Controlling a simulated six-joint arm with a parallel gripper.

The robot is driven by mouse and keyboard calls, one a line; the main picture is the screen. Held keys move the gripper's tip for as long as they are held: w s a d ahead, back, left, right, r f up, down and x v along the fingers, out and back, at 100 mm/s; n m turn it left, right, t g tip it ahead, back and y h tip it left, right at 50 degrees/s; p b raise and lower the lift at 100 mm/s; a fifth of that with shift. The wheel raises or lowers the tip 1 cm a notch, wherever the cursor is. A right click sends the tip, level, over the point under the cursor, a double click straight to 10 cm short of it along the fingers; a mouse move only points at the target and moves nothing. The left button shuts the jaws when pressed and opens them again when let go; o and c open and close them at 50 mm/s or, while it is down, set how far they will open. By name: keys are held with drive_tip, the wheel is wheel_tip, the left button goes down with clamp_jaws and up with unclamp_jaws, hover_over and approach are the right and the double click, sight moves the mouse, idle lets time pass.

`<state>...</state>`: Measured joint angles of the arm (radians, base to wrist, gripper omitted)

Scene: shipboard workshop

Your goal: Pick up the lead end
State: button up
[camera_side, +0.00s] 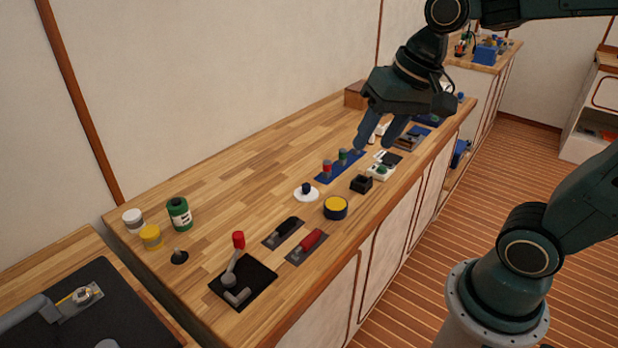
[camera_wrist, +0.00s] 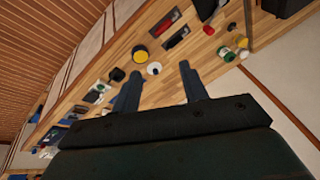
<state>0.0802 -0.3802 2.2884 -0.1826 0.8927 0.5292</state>
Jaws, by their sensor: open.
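My gripper (camera_side: 374,147) is open and empty, above the far half of the wooden bench in the side view. Its two fingers, apart with nothing between them, also show in the wrist view (camera_wrist: 160,68). Below it is a blue strip (camera_side: 331,177) bearing red and green posts. A white device with a green part (camera_side: 378,173) sits to the right of the strip. I cannot make out a lead end for certain; small items behind and beneath the fingers are partly hidden.
A black box (camera_side: 361,184), a yellow-topped round thing (camera_side: 336,207), a white disc with a dark knob (camera_side: 306,192) and a red-knobbed lever (camera_side: 238,262) stand on the bench. The wall-side bench surface (camera_side: 245,175) is mostly clear.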

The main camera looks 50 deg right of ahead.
drive_tip(key=w+d+f+m+g+y, duration=0.2)
drive_tip(key=w+f+m+g+y, duration=0.1)
drive_tip(key=w+f+m, duration=0.9)
drive_tip(key=w+f, duration=0.1)
drive_tip(key=w, duration=0.4)
drive_tip(key=shift+w+f+m+g+y, duration=0.3)
drive_tip(key=shift+w+f+m+g, duration=0.05)
drive_tip(key=shift+m+g, duration=0.05)
hover_over(286, 223)
drive_tip(key=d, duration=0.3)
drive_tip(key=shift+a+f, duration=0.2)
drive_tip(key=shift+f, duration=3.75)
drive_tip(key=shift+x, duration=2.55)
